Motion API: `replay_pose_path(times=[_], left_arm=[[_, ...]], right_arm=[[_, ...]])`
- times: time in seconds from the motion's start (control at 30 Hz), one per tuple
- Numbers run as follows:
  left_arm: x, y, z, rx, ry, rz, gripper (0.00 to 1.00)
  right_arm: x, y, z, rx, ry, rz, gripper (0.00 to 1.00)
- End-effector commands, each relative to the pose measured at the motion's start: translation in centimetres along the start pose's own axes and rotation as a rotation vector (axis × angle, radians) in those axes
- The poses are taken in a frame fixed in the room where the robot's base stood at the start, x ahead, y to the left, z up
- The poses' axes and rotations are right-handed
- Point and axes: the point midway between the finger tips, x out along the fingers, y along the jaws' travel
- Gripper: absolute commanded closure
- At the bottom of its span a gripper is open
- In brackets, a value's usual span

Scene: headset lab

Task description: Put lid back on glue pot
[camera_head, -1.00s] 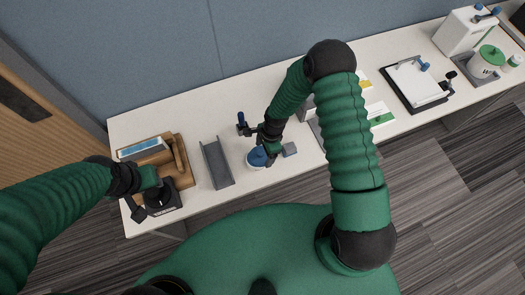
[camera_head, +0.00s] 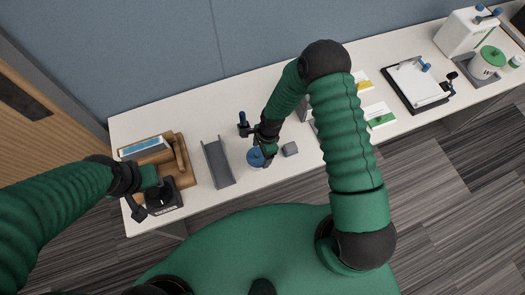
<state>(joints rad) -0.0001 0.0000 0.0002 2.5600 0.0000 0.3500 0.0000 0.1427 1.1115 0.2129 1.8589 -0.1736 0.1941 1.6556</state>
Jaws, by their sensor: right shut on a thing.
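The blue lid (camera_head: 255,157) is near the table's front edge, left of a small grey block. My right gripper (camera_head: 263,153) is shut on it from above. A pale round shape, seemingly the glue pot, shows just under the lid, mostly hidden. I cannot tell whether the lid is touching it or held just above. My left gripper (camera_head: 146,207) is at the front left corner, beside a black box; its fingers are too small to read.
A grey channel-shaped holder (camera_head: 217,163) stands left of the lid, and the grey block (camera_head: 290,149) right of it. A wooden organizer (camera_head: 180,160) is at the left.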

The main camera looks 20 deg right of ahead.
Motion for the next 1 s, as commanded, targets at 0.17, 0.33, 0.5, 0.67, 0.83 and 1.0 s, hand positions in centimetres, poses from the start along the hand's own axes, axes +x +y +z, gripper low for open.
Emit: replay_pose_path(times=[0.17, 0.33, 0.5, 0.67, 0.83, 1.0], left_arm=[[0.0, 0.0, 0.0, 0.0, 0.0, 0.0, 0.64], [0.0, 0.0, 0.0, 0.0, 0.0, 0.0, 0.64], [0.0, 0.0, 0.0, 0.0, 0.0, 0.0, 0.64], [0.0, 0.0, 0.0, 0.0, 0.0, 0.0, 0.64], [-0.2, 0.0, 0.0, 0.0, 0.0, 0.0, 0.64], [-1.2, 0.0, -0.3, 0.0, 0.0, 0.0, 0.64]], right_arm=[[0.0, 0.0, 0.0, 0.0, 0.0, 0.0, 0.61], [0.0, 0.0, 0.0, 0.0, 0.0, 0.0, 0.15], [0.0, 0.0, 0.0, 0.0, 0.0, 0.0, 0.0], [0.0, 0.0, 0.0, 0.0, 0.0, 0.0, 0.0], [-0.2, 0.0, 0.0, 0.0, 0.0, 0.0, 0.0], [-1.5, 0.0, 0.2, 0.0, 0.001, 0.0, 0.0]])
